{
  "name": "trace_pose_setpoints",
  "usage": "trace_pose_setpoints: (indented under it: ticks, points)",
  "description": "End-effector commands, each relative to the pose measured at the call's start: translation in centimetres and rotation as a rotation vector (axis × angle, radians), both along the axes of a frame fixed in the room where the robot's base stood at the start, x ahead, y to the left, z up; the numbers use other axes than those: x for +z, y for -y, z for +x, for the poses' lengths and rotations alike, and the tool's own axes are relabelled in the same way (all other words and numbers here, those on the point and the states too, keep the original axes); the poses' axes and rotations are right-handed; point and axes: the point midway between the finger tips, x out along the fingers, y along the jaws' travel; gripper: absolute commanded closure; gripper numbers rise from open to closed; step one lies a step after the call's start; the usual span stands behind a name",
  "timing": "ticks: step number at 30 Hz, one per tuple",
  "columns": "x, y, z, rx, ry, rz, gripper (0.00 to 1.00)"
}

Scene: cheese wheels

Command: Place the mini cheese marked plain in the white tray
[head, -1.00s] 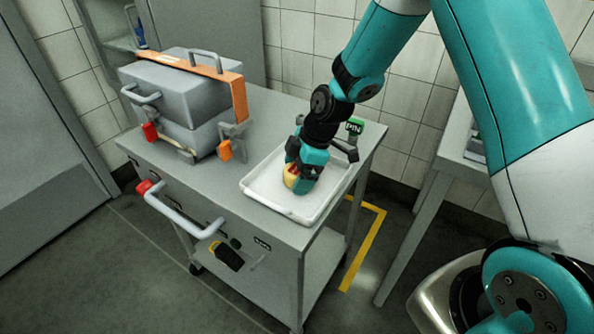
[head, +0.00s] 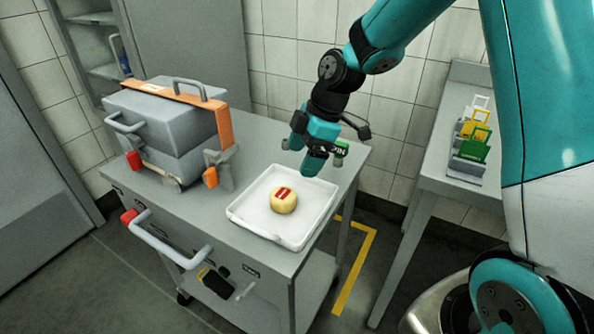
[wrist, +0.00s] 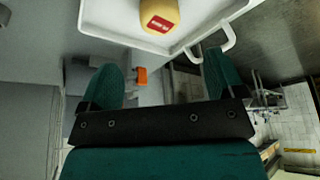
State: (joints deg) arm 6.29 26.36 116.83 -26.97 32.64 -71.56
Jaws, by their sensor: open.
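A small round yellow cheese (head: 283,200) with a red mark on top lies in the white tray (head: 243,214), near its middle. The lettering on the mark is too small to read. The tray stands on the right part of the grey cart. My gripper (head: 306,170) is above the back part of the tray, apart from the cheese. In the wrist view my gripper (wrist: 165,85) shows its two teal fingers spread with nothing between them. The cheese (wrist: 160,16) and the tray (wrist: 115,22) show at the top of that view.
A grey case (head: 165,120) with an orange band stands on the left of the cart (head: 215,200). A handle (head: 165,240) sticks out at the cart's front. A table (head: 430,170) at the right holds several coloured tags (head: 474,140) in a stand.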

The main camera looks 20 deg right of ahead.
Motion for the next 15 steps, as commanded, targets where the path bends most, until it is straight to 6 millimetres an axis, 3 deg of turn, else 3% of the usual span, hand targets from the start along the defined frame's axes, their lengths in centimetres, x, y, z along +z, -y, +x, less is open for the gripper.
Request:
trace_pose_setpoints:
  ticks: [2,5,9,15]
  points:
    - [1.1,-0.5,-0.7,-0.019,-0.008,0.000,0.11]
    - [3.6,-2.5,-3.3,-0.101,-0.049,0.003,0.11]
    - [7.6,-6.1,-10.3,-0.305,-0.150,0.005,0.11]
    - [10.1,-8.5,-20.0,-0.587,-0.285,0.003,0.11]
